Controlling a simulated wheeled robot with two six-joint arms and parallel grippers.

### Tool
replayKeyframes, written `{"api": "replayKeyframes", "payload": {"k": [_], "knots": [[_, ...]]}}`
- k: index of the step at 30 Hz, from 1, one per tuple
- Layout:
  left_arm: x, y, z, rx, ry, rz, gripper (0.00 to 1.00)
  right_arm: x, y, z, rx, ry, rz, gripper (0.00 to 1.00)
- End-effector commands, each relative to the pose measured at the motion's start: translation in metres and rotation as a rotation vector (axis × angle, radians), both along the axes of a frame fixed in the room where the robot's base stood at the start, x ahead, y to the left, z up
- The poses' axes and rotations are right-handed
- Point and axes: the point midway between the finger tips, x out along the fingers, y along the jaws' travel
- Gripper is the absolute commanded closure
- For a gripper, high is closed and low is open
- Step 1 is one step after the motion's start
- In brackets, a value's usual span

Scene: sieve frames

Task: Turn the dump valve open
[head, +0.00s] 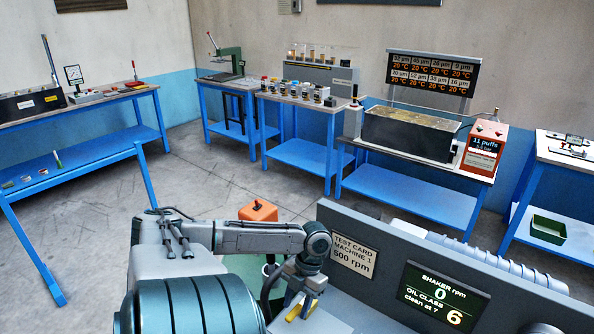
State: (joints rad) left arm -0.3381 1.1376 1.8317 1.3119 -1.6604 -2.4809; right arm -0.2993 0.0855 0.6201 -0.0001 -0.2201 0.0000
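My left arm reaches in from the left, and its gripper (302,301) points down beside the grey front panel of the shaker machine. A small yellow piece (293,312) shows right at the fingertips. It may be the handle of the dump valve, but the wrist and fingers cover much of it. I cannot tell whether the fingers are apart or closed on it. No other part that is clearly the dump valve shows. My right gripper is not in view.
The shaker panel (372,300) fills the lower right, with a "TEST CARD MACHINE 1 500 rpm" plate (353,255) and a display (441,296) reading 0 rpm, oil class 6. An orange box (258,210) stands behind my arm. Blue benches line the walls; the floor (215,175) between is clear.

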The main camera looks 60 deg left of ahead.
Motion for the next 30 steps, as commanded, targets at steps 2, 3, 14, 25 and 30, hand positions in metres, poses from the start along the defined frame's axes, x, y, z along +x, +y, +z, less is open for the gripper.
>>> {"api": "replayKeyframes", "payload": {"k": [2,3,14,25,30], "knots": [[0.000,0.000,0.000,-0.001,0.000,0.000,0.60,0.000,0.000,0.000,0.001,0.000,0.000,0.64],[0.000,0.000,0.000,0.000,0.000,0.000,0.60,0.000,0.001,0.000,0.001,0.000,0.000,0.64],[-0.001,0.002,0.028,0.006,0.003,-0.004,0.60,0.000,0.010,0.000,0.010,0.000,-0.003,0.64],[-0.039,-0.064,0.041,-0.002,0.003,-0.006,0.60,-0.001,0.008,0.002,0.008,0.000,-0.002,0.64],[-0.060,-0.098,0.043,-0.004,0.001,-0.005,0.60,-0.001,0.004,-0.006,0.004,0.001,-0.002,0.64]]}}
